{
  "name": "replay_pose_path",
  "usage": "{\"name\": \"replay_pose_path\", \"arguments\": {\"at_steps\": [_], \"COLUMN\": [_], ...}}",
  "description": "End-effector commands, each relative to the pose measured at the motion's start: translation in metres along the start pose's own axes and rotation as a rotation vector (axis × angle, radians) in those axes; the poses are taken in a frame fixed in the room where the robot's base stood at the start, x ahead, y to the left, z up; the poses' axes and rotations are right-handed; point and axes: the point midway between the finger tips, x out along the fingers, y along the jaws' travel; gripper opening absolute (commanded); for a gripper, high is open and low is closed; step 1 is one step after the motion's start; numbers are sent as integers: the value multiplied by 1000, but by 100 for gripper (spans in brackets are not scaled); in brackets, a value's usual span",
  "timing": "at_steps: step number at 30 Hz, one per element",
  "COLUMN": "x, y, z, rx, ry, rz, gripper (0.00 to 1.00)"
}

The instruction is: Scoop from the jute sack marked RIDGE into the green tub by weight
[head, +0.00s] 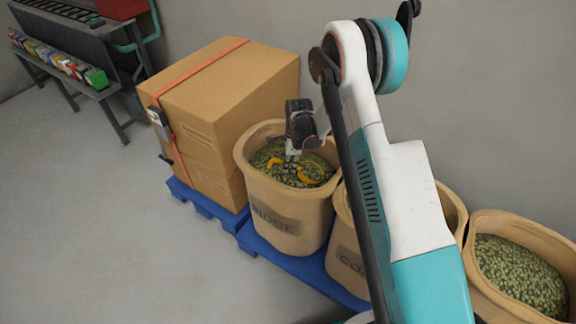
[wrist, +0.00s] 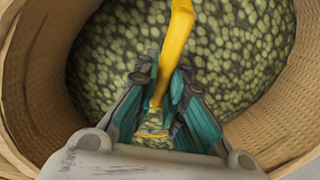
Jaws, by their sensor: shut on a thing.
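The jute sack marked RIDGE (head: 287,222) stands open on a blue pallet, filled with greenish beans (wrist: 115,50). My gripper (head: 292,165) is inside its mouth, close over the beans. It is shut on a yellow scoop (head: 318,174). In the wrist view the scoop's yellow handle (wrist: 182,35) runs up from between my two fingers (wrist: 160,105). The scoop's bowl and its load cannot be made out clearly. A small green tub (head: 96,79) stands at the near end of a row on the low bench at the left.
Strapped cardboard boxes (head: 205,105) stand left of the sack on the blue pallet (head: 205,207). A second sack (head: 350,262), partly behind my arm, and a third sack (head: 500,225) stand to the right. The low bench (head: 65,80) is at the far left. The grey floor between is clear.

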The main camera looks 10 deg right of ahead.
Motion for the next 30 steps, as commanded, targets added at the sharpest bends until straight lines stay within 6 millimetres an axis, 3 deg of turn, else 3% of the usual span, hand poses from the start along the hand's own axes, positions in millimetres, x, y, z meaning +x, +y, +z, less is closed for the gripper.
{"name": "replay_pose_path", "arguments": {"at_steps": [30], "x": [-75], "y": [1], "z": [14], "rx": [0], "ry": [-1], "rz": [0], "gripper": [0]}}
